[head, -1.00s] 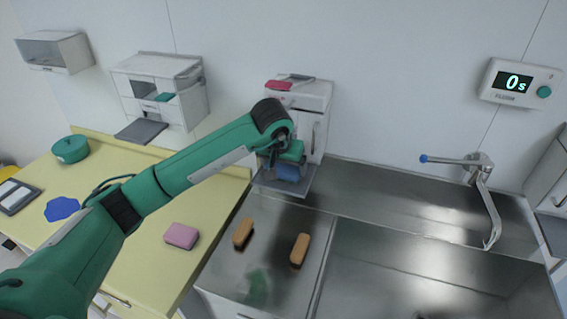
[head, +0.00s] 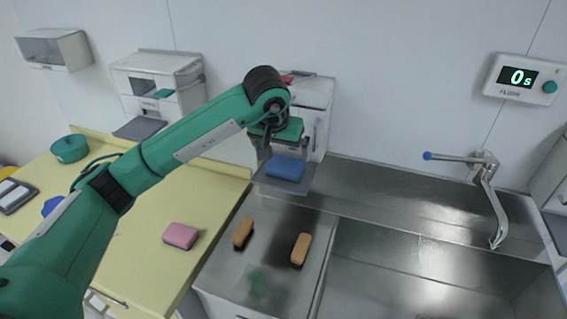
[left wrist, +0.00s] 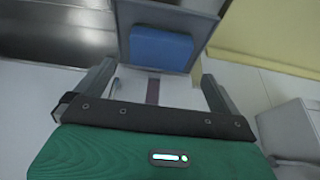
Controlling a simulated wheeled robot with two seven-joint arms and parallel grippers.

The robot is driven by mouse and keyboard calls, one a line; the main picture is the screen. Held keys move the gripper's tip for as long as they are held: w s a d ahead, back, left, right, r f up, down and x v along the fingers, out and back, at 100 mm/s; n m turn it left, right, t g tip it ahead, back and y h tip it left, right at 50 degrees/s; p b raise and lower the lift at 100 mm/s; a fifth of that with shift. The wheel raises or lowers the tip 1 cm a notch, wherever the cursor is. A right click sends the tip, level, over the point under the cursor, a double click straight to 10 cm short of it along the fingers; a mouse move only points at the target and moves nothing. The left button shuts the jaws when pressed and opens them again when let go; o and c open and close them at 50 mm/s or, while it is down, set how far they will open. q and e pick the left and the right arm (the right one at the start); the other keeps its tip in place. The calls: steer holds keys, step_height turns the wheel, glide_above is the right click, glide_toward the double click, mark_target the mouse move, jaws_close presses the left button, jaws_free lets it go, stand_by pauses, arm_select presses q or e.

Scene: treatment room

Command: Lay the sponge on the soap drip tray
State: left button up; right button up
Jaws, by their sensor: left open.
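A blue sponge (head: 286,168) lies flat on the grey drip tray (head: 301,185) that juts out below the white soap dispenser (head: 318,96). In the left wrist view the blue sponge (left wrist: 161,49) rests on the tray (left wrist: 200,26), apart from the fingers. My left gripper (head: 268,152) is above and just behind the sponge in the head view, open and empty. Its two fingers (left wrist: 156,78) show spread in the left wrist view. My right gripper is not in view.
A steel sink with a tap (head: 487,190) is at right. A green pot (head: 69,149) stands far left.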

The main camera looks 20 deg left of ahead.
arm_select(q)
steer(key=shift+b+v, duration=0.5)
steer(key=shift+v, duration=2.15)
steer(key=shift+f, duration=0.1)
